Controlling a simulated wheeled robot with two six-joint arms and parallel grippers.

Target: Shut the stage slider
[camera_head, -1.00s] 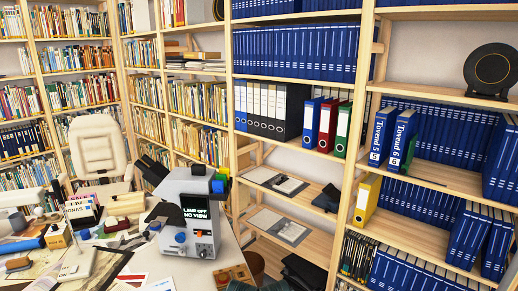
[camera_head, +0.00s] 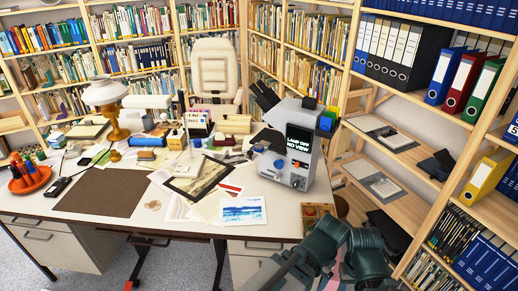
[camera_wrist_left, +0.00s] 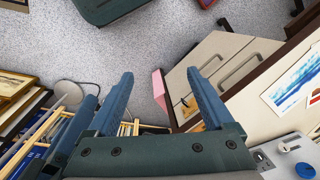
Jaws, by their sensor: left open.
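A grey microscope-like device (camera_head: 285,148) stands upright on the desk's right end in the head view. It has a dark screen (camera_head: 299,145) reading "LAMP OFF NO VIEW", blue and dark knobs, and coloured blocks on its side. A stage slider is too small to make out. Part of a grey body with a blue knob (camera_wrist_left: 293,146), probably this device, shows in the left wrist view's lower right. My left gripper (camera_wrist_left: 160,74) is open and empty, with floor and desk drawers beyond its fingers. Dark arm links of mine show low in the head view. My right gripper is not in view.
The desk (camera_head: 225,222) holds a lamp (camera_head: 113,105), papers, a blue landscape print (camera_head: 243,211) and a small wooden tray (camera_head: 317,213). Shelves with binders (camera_head: 405,50) stand close on the right. A cream chair (camera_head: 214,72) is behind the desk.

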